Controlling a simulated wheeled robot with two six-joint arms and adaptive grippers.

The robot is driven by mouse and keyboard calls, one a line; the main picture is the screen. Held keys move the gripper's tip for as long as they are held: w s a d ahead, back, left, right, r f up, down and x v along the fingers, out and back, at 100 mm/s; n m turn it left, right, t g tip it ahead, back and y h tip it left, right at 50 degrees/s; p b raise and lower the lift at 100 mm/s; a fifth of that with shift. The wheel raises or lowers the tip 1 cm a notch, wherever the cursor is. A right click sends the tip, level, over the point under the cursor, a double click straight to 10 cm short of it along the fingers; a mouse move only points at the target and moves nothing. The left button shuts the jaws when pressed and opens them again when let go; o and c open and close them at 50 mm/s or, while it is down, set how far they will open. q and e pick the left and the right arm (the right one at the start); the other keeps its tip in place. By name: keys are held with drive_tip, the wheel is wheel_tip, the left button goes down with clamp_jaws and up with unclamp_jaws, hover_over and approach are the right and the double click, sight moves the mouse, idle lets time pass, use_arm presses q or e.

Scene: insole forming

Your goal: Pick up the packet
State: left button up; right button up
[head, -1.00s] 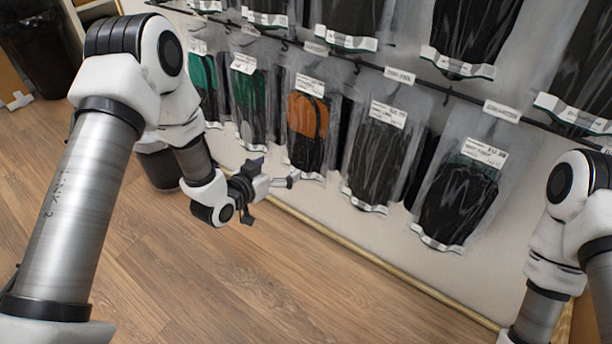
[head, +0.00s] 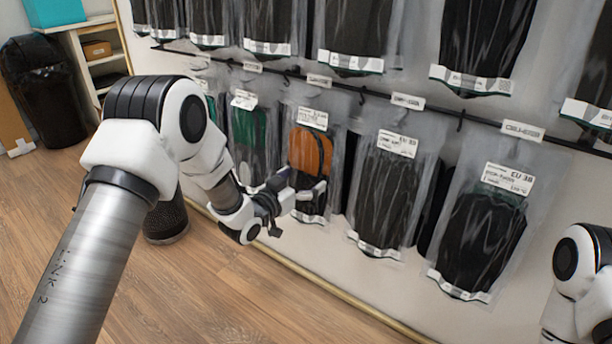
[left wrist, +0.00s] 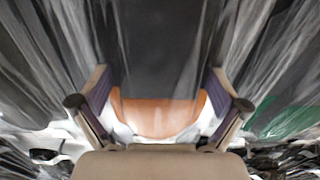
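The packets are clear bags of insoles hanging from a dark rail on the wall. One with an orange and black insole (head: 310,145) hangs in front of my left gripper (head: 303,182). My left gripper is open, its fingers spread at the lower part of this packet. In the left wrist view the orange part (left wrist: 155,118) shows between the two fingers, with dark material above it. I cannot tell whether the fingers touch the bag. My right gripper is out of view; only part of the right arm shows at the right edge.
A green insole packet (head: 249,135) hangs to the left and black insole packets (head: 385,190) (head: 481,235) to the right. An upper row of packets hangs above. A black bin (head: 42,85) and a shelf (head: 97,50) stand at the far left.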

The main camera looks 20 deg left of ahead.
use_arm(q)
drive_tip(key=c, duration=0.8)
